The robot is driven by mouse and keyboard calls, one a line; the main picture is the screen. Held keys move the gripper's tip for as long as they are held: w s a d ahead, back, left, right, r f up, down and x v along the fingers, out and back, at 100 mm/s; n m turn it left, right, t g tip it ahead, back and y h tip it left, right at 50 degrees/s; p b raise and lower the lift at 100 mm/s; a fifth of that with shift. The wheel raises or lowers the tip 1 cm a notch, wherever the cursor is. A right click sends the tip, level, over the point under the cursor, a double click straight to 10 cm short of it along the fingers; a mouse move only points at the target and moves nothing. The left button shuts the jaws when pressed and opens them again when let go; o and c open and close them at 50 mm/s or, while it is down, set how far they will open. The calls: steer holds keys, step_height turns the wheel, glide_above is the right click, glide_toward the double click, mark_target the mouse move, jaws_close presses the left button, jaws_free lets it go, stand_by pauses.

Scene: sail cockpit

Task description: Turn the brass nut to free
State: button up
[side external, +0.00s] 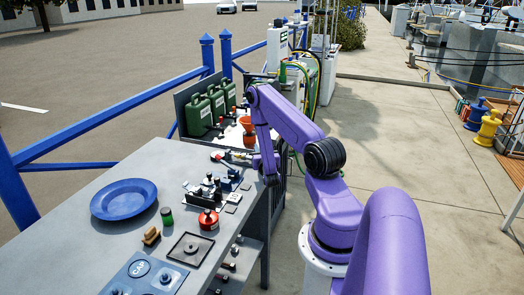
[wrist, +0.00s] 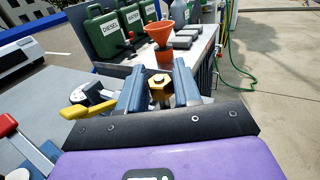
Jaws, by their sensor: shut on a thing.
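My gripper (wrist: 159,90) is low over the far part of the grey bench in the wrist view. Its two blue-grey fingers stand on either side of the brass nut (wrist: 160,85) and are shut on it. The nut is six-sided with a hole in its top. In the side external view my gripper is small near the bench's right edge, and I cannot make out the nut there. What the nut is fitted to is hidden below the fingers.
An orange funnel (wrist: 160,38) and green jerrycans (wrist: 103,32) stand just beyond. A yellow lever (wrist: 90,110) lies left of my fingers. Right of the bench is open paving.

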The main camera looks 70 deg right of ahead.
stand_by(0.3)
steer(key=o, duration=0.9)
steer(key=shift+s+a, duration=0.2)
steer(key=shift+a, duration=0.25)
steer(key=shift+v, duration=1.15)
steer(key=shift+d+r, duration=0.1)
steer(key=shift+r, duration=3.4)
